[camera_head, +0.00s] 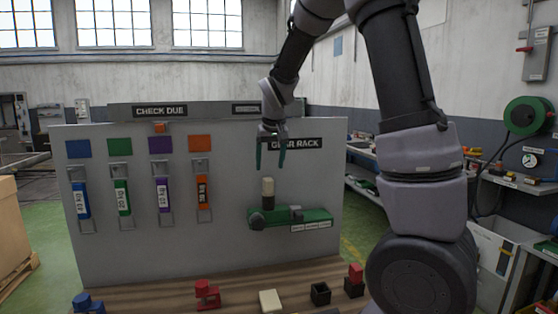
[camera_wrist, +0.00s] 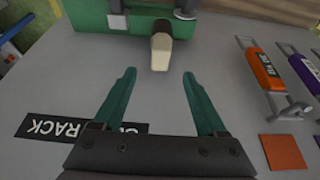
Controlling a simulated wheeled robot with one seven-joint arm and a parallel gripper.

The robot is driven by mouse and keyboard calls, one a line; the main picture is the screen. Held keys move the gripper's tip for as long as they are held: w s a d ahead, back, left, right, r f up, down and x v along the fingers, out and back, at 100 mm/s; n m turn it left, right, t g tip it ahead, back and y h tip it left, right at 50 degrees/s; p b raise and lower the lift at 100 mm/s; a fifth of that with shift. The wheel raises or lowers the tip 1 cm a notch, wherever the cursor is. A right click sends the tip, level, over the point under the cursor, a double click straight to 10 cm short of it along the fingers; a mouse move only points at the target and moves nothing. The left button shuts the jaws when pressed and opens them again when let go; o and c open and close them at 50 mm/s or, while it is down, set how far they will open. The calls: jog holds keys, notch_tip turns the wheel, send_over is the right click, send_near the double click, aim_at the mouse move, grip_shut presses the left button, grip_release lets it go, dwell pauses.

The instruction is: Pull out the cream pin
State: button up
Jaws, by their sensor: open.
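The cream pin (camera_head: 268,187) stands upright above the green rack fixture (camera_head: 291,222) on the grey panel, its lower part dark. In the wrist view the pin (camera_wrist: 161,52) shows its cream end facing my gripper, with the green fixture (camera_wrist: 90,16) behind it. My gripper (camera_head: 270,165) is open and empty, its two green fingers pointing down just above the pin. In the wrist view the fingertips (camera_wrist: 159,73) spread to either side of the pin's line, short of it and not touching it. The pin's lower end is hidden in the fixture.
The grey panel (camera_head: 225,165) stands behind the fixture. Coloured tags hang on it at left, including an orange one (camera_head: 203,192). A wooden bench (camera_head: 235,288) below holds a red block (camera_head: 207,294), a cream block (camera_head: 270,300) and other small pieces. Space around the pin's top looks clear.

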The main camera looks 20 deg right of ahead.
aim_at(268, 187)
jog(key=x, duration=1)
jog(key=shift+f, duration=0.25)
jog(key=c, duration=1.1)
jog(key=o, duration=0.5)
jog(key=shift+c, duration=0.2)
jog(key=shift+f, duration=0.1)
grip_shut()
